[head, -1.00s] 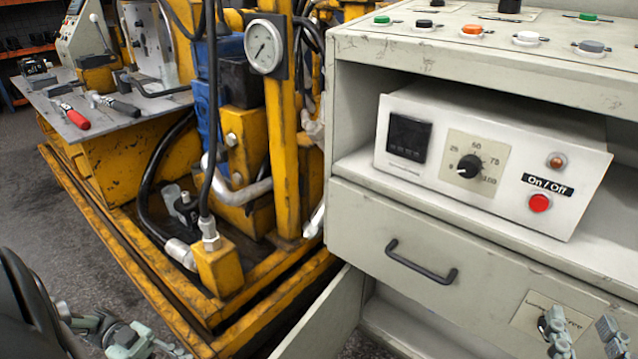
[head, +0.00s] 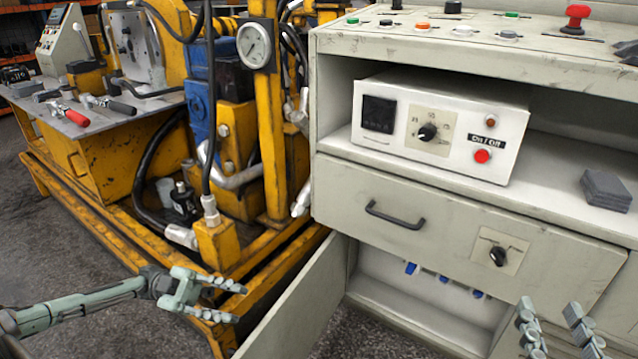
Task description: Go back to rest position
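My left gripper (head: 236,302) is at the lower left, in front of the yellow machine frame. Its two fingers are spread apart and nothing is between them. My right gripper (head: 549,311) is at the lower right edge, in front of the grey cabinet (head: 440,222). Its fingers point up, stand apart and hold nothing that I can see. The control box (head: 450,128) with a dial and a red button sits on the cabinet's shelf, clear of both grippers.
The cabinet's lower door (head: 300,308) hangs open between my grippers. A closed drawer with a dark handle (head: 395,215) is above it. The yellow hydraulic machine (head: 272,150) with a gauge (head: 253,45) stands at the left. Grey blocks (head: 606,190) lie on the shelf.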

